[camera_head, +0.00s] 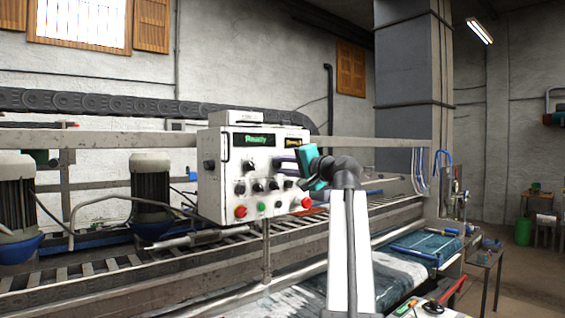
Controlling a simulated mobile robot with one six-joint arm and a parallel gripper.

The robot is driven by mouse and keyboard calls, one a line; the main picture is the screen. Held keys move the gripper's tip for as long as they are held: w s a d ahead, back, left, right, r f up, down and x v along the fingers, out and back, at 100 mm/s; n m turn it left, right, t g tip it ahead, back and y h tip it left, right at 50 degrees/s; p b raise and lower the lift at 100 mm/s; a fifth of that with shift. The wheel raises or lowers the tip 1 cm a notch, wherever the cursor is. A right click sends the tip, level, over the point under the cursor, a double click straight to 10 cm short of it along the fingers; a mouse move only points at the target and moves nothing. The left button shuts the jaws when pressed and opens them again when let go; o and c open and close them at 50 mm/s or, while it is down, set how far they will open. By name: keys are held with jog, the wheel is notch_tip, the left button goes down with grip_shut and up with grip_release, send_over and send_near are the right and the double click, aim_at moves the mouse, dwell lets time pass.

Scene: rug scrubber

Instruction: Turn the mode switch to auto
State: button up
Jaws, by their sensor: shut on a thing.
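A white control box (219,188) stands on a post in the middle of the view, with a green-lit display (254,140) reading "Ready". Its front carries several black knobs (257,187), two red buttons and a green button (262,207). My gripper (280,165) reaches from the right to the right part of the front, below a small yellow-lit display (293,142). Its fingers are shut on a knob there, taken as the mode switch. The fingers mostly hide that knob, and its setting and labels cannot be read.
Below and behind the box runs a roller conveyor (105,266) with rails. Two motors with blue bases (152,190) stand at the left. My arm rises in front of the wet rug bed at the right. A table with tools (484,258) stands farther right.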

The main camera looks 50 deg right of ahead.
jog(key=shift+m+p, duration=0.45)
jog(key=shift+m, duration=0.55)
jog(key=o, duration=1.1)
jog(key=shift+c, duration=0.2)
jog(key=shift+s, duration=0.1)
jog(key=s+a+b, duration=0.1)
jog(key=s+b, duration=0.2)
jog(key=s, duration=1)
jog(key=shift+s+a+b, duration=0.3)
jog(key=shift+b, duration=0.05)
